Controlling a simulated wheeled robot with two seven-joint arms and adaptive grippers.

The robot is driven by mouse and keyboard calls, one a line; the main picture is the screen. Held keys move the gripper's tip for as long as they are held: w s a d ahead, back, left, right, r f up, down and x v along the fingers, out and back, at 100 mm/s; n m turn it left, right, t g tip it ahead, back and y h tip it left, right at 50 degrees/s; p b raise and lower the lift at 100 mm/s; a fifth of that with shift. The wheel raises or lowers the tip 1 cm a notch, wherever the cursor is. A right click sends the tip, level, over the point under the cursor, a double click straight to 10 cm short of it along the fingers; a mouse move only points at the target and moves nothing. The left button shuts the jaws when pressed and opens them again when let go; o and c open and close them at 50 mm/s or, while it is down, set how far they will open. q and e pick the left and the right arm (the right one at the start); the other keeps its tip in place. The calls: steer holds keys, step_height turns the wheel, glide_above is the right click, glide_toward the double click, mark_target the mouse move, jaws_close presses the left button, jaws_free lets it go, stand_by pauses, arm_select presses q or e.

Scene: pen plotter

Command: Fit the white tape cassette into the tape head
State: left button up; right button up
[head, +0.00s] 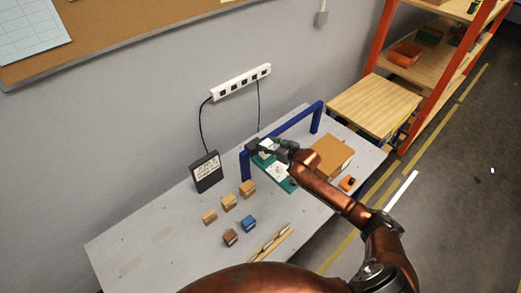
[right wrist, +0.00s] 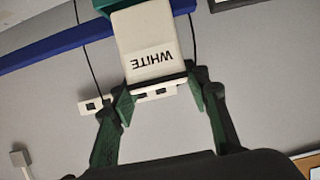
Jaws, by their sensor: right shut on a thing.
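The white tape cassette (right wrist: 150,42), lettered WHITE upside down, is between the green fingertips of my right gripper (right wrist: 160,98) in the right wrist view. The gripper is shut on its near end. The cassette's far end meets or overlaps a teal part (right wrist: 182,5), likely the tape head, at the blue crossbar (right wrist: 50,50). I cannot tell whether it is seated. In the head view my right gripper (head: 256,147) is beside the blue gantry (head: 297,121), over the teal plotter bed (head: 289,184), and its arm hides part of the bed. My left gripper is out of view.
A brown box (head: 332,154) and a small orange-and-black item (head: 347,183) stand right of my gripper. The table's left part is clear.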

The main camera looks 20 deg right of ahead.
steer(key=shift+w+d+f+b, duration=0.15)
steer(key=shift+w+f+b, duration=0.25)
steer(key=shift+w+f, duration=0.4)
steer(key=shift+f, duration=0.1)
steer(key=f+b, duration=0.3)
steer(key=shift+w+d+f, duration=0.1)
steer(key=shift+w+f, duration=0.1)
steer(key=shift+f, duration=0.05)
steer(key=shift+f+b, duration=0.2)
steer(key=shift+b, duration=0.1)
steer(key=shift+s+r, duration=0.1)
steer(key=shift+r, duration=0.2)
steer(key=shift+f, duration=0.15)
steer(key=o, duration=0.8)
steer(key=shift+f, duration=0.1)
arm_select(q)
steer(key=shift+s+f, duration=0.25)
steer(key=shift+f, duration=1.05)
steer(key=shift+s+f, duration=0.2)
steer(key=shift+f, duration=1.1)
arm_select(e)
steer(key=o, duration=0.4)
